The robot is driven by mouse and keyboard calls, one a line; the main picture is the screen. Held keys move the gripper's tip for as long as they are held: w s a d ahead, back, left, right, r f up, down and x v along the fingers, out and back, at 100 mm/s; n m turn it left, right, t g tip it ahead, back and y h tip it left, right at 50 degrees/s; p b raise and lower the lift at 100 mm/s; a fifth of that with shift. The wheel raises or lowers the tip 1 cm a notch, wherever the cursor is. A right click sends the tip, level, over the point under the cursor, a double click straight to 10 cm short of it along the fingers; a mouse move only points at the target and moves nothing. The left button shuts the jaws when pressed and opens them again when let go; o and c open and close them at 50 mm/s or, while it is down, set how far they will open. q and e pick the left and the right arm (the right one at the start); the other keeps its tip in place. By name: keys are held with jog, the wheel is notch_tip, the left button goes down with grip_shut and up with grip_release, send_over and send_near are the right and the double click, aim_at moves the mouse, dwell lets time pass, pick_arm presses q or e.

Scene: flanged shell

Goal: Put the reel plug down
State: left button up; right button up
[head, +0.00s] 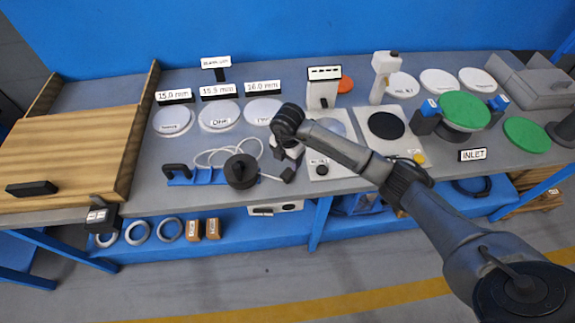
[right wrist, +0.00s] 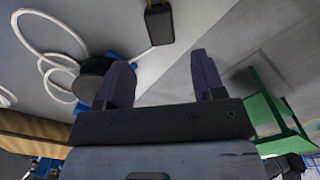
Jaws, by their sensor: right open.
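The reel plug (head: 288,174) is a small dark block at the end of a thin cable from the dark round cable reel (head: 241,171). It appears to lie on the grey bench top, right of the reel. In the right wrist view the plug (right wrist: 158,22) lies beyond the fingertips, apart from them, with the pale cable running to it. My right gripper (right wrist: 162,72) is open, with nothing between its two fingers. In the head view the right gripper (head: 290,153) is just above and behind the plug, partly hidden by its wrist. My left gripper is not in view.
A blue-based holder (head: 195,177) is left of the reel, with loose white cable (head: 215,153) behind. A white labelled box (head: 322,92) and a plate with a black disc (head: 386,125) stand to the right. The bench's front edge is close to the plug.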

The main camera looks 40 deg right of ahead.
notch_tip(320, 180, up, 6)
jog(key=s+a+f+n+t+y, duration=0.2)
jog(key=a+n+y, duration=0.2)
jog(key=a+y, duration=0.75)
jog(key=s+a+r+m+t+y, duration=0.3)
jog(key=a+r+t+y, duration=0.2)
jog(key=a+r+t, duration=0.55)
jog(key=s+d+m+t+h, duration=0.2)
jog(key=d+m+t+h, duration=0.3)
jog(key=m+t+h, duration=0.45)
jog(key=s+d+f+m+g+h, duration=0.7)
jog(key=f+m+h, duration=0.2)
jog(key=f+m, duration=0.15)
jog(key=s+a+f+g+y, duration=0.1)
jog(key=s+f+g, duration=0.3)
jog(key=s, duration=0.5)
jog(key=s+a+f+g+y, duration=0.1)
jog(key=s+f+g, duration=0.3)
jog(key=s+g, duration=0.3)
jog(key=s, duration=0.3)
jog(key=shift+a+f+n+p, duration=0.25)
jog(key=shift+f+n+p, duration=0.05)
jog(key=shift+f, duration=0.1)
